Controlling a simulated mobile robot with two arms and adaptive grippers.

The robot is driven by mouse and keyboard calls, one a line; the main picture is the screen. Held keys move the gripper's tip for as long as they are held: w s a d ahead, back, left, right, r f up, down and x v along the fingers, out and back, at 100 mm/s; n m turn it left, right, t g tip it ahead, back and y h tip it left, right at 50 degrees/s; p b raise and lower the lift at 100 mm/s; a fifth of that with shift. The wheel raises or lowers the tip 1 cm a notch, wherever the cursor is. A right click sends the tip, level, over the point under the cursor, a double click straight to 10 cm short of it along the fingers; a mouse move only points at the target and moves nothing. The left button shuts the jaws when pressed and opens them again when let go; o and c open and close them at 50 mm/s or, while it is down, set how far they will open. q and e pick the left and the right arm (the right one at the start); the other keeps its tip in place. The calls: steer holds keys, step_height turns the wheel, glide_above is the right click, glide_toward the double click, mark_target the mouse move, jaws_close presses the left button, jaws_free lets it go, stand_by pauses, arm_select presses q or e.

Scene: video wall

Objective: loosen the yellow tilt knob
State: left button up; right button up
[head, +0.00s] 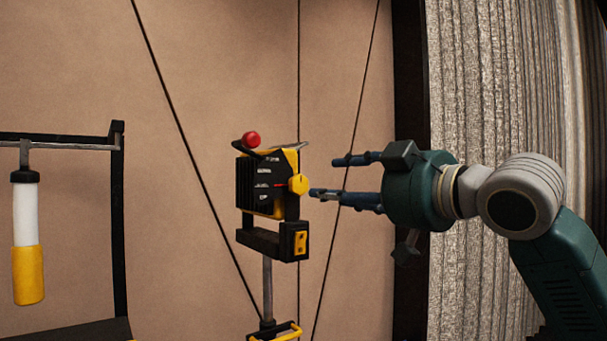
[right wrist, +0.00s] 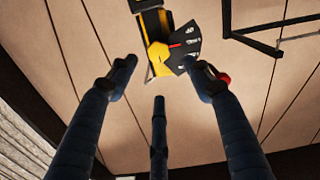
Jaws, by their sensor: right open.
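The yellow tilt knob (head: 298,184) is on the right side of a black and yellow device (head: 262,185) on a stand. It also shows in the right wrist view (right wrist: 158,52), beside a dark scale plate (right wrist: 184,46) with white marks and a red pointer. My right gripper (head: 330,176) comes in from the right, its fingers pointing at the knob with a small gap. In the right wrist view its three fingers are spread and empty, with the knob beyond their tips. My left gripper is not in view.
A red ball knob (head: 251,139) sits on top of the device. A grey post (head: 267,285) carries it. A white and yellow cylinder (head: 27,240) hangs from a black frame (head: 118,220) at left. Thin dark cables run down the tan wall behind. A grey curtain (head: 480,90) is at right.

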mark_target(301, 185)
steer(key=p+x, duration=0.5)
steer(key=x, duration=0.5)
steer(key=shift+d+r, duration=0.1)
steer(key=shift+w+a, duration=0.2)
steer(key=shift+w+f, duration=0.2)
steer(key=shift+w, duration=0.1)
steer(key=c, duration=1.2)
